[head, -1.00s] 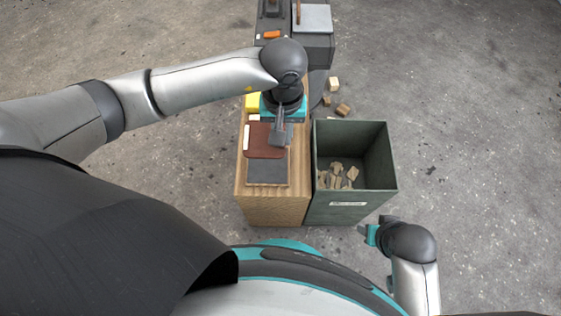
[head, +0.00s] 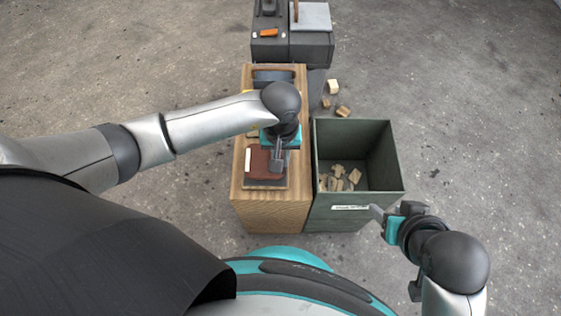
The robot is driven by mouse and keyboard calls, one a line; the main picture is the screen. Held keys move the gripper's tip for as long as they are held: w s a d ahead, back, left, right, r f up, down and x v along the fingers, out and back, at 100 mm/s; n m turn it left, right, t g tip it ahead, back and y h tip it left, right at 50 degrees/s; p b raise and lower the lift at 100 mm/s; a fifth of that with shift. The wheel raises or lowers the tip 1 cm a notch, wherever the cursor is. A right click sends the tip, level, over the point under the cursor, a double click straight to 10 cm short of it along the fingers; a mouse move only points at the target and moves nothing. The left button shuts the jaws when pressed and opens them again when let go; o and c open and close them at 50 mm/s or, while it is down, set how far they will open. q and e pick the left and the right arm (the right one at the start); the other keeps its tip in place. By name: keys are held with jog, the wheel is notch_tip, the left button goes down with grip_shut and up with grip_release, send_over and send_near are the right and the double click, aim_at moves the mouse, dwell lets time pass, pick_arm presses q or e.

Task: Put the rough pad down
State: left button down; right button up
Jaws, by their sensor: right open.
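The rough pad, which I take to be the reddish-brown pad (head: 259,163) with a white strip along its left edge, is at the front of the wooden bench (head: 268,212). It overlaps a dark flat mat (head: 265,184), whose front edge shows below it. I cannot tell whether the pad touches the mat. My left gripper (head: 277,165) comes down on the pad's right side and looks shut on it, though its fingertips are partly hidden. My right gripper (head: 376,213) is open and empty, near the front right of the green bin.
The green bin (head: 386,175) with wood scraps (head: 338,180) stands against the bench's right side. A dark blue item (head: 272,77) lies at the bench's back. Behind is a grey stand (head: 300,50) with an orange object (head: 268,33). Wood blocks (head: 333,87) lie on the floor.

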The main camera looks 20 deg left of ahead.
pick_arm(q)
jog(key=shift+f, duration=0.7)
jog(key=shift+f+b, duration=0.25)
jog(key=shift+b, duration=0.1)
pick_arm(e)
jog(key=shift+w+a+f+t+y, duration=0.2)
jog(key=shift+w+a+t+y, duration=0.3)
jog(key=shift+w+a+t, duration=0.4)
jog(key=shift+w+a, duration=0.1)
jog(key=shift+a, duration=0.05)
pick_arm(q)
jog(key=shift+f, duration=0.15)
jog(key=c, duration=0.9)
grip_release()
jog(key=shift+o, duration=0.2)
pick_arm(e)
jog(key=shift+w+a, duration=0.15)
jog(key=shift+a, duration=0.05)
